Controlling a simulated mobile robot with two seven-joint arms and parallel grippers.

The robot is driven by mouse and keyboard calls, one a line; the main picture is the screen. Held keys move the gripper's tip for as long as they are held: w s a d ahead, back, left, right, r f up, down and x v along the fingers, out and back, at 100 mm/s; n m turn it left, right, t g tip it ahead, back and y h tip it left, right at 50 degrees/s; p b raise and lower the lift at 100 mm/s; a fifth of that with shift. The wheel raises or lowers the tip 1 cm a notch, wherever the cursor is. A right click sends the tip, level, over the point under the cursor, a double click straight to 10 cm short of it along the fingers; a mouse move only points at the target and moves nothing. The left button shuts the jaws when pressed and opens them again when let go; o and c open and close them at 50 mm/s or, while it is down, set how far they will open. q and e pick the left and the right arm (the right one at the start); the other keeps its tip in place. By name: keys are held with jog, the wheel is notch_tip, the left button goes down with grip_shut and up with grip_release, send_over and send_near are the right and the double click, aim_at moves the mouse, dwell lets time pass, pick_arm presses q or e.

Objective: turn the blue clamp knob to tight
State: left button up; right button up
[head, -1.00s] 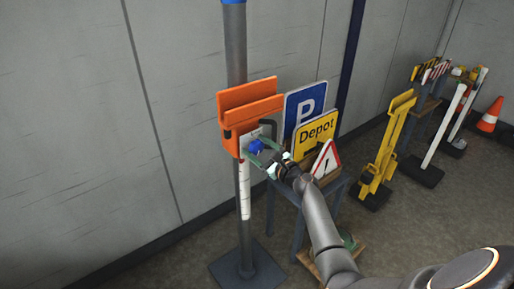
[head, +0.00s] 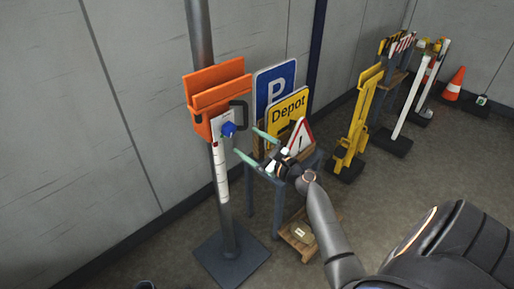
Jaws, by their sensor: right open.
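The blue clamp knob (head: 229,129) sits on a pale plate (head: 217,124) on the orange clamp (head: 215,97), which is fixed to a grey upright pole (head: 203,45). My right gripper (head: 252,143) is to the right of the knob and a little below it. Its two green-tipped fingers are spread apart with nothing between them, and they appear clear of the knob. The knob's setting is too small to read. My left gripper is not in view.
A blue P sign (head: 273,84), a yellow Depot sign (head: 289,117) and a triangular warning sign (head: 300,137) stand close behind my right gripper on a small table (head: 262,180). A yellow stand (head: 357,130) and an orange cone (head: 455,84) are further right. Open floor lies in front.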

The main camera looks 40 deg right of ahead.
jog(key=shift+s+d, duration=0.1)
jog(key=shift+s, duration=1.45)
